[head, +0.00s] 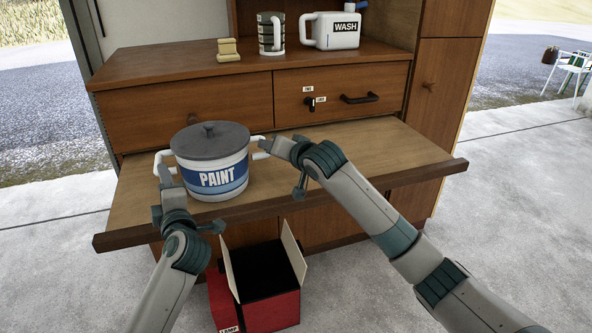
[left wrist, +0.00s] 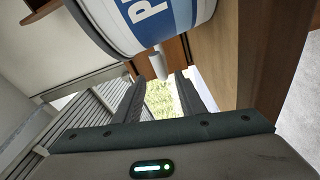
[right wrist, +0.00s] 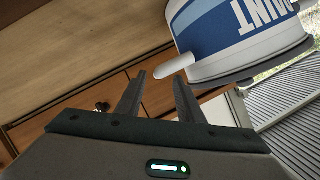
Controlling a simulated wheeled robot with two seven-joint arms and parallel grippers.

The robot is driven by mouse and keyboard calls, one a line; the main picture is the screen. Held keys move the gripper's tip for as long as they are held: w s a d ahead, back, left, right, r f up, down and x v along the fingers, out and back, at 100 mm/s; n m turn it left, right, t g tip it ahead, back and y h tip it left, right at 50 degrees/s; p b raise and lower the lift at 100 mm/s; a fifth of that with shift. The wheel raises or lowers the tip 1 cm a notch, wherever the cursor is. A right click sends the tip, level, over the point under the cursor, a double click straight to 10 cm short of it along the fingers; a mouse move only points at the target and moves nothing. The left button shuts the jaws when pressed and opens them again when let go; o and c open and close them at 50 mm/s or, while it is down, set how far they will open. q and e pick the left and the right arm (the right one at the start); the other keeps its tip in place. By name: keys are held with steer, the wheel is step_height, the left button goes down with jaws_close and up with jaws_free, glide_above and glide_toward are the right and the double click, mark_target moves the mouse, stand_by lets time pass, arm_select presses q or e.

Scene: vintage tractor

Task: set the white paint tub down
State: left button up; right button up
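The white paint tub (head: 207,172) has a blue PAINT label, a grey lid and two white side handles. It is upright over the left part of the pull-out wooden board (head: 370,155) and appears to stand on it; the wrist views do not show its base contact. My left gripper (head: 168,180) is at the left handle. In the left wrist view, that handle (left wrist: 158,64) is at the tips of the spread fingers, with gaps beside it. My right gripper (head: 272,146) is at the right handle. In the right wrist view, that handle (right wrist: 174,68) is near the tips of the spread fingers.
Above the board are drawers with a black handle (head: 360,98). A striped mug (head: 271,36), a WASH jug (head: 336,30) and a small yellowish block (head: 229,50) stand on the top. An open red box (head: 272,308) is on the floor below. The board's right part is clear.

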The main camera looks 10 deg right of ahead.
steer(key=v, duration=0.8)
